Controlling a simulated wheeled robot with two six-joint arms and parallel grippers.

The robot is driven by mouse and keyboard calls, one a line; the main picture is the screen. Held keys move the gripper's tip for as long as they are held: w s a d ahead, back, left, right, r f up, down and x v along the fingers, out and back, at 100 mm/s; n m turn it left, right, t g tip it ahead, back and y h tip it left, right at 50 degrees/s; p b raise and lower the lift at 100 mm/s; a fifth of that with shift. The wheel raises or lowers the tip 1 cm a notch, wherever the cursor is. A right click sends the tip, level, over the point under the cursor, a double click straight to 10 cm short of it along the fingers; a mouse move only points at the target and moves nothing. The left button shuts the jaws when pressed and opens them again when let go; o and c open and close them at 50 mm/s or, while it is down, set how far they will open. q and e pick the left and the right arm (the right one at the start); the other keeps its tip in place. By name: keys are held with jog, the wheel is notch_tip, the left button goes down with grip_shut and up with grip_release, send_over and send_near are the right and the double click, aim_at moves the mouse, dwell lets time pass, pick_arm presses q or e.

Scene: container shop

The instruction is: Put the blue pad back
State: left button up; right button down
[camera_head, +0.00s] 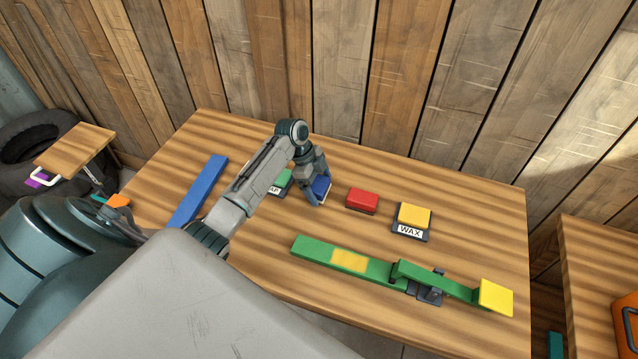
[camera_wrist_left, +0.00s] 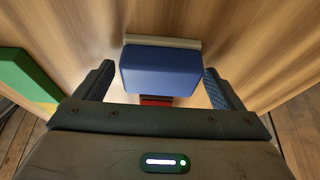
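The blue pad (camera_head: 321,187) is at the back middle of the table, between the green pad (camera_head: 285,176) and the red pad (camera_head: 362,200). My left gripper (camera_head: 319,192) reaches down over it. In the left wrist view the blue pad (camera_wrist_left: 161,72) lies between the two fingers, with a grey strip along its far edge. Narrow gaps show between the pad and each finger, so the left gripper (camera_wrist_left: 160,85) looks open around it. The pad's underside is hidden, so I cannot tell what it rests on. My right gripper is not in view.
A yellow pad (camera_head: 415,214) on a base labelled WAX stands right of the red one. A long green bar (camera_head: 335,257) lies in front, with a yellow block (camera_head: 496,297) at its right end. A blue strip (camera_head: 200,190) lies at left. Plank walls stand behind.

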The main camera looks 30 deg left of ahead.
pick_arm(q)
jog(key=shift+r, duration=0.25)
jog(key=shift+a+r, duration=0.2)
jog(key=shift+r, duration=0.1)
jog(key=b+v, duration=0.3)
jog(key=v, duration=0.8)
jog(key=shift+b, duration=0.3)
jog(key=shift+r, duration=0.1)
